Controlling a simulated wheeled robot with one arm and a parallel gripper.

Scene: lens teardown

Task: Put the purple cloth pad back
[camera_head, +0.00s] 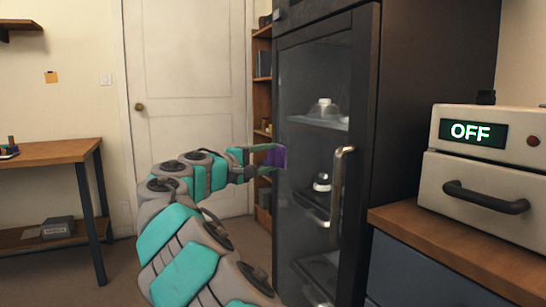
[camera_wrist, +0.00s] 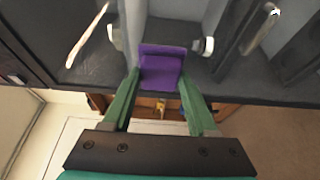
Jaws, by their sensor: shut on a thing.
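The purple cloth pad (camera_head: 276,156) is at the tip of my gripper (camera_head: 266,160), in front of the left side of the dark glass-door cabinet (camera_head: 375,120). In the wrist view the pad (camera_wrist: 161,66) sits between the two green fingers of my gripper (camera_wrist: 160,78), which are shut on it. The pad's far end reaches toward a grey surface of the cabinet (camera_wrist: 165,32). I cannot tell whether the pad touches the cabinet.
The cabinet has a metal door handle (camera_head: 338,185) and shelves holding a glass dome (camera_head: 323,109) and a small dark-and-white item (camera_head: 322,182). An appliance reading OFF (camera_head: 485,150) stands on a wooden counter (camera_head: 450,240) at right. A wooden table (camera_head: 50,153) is at left.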

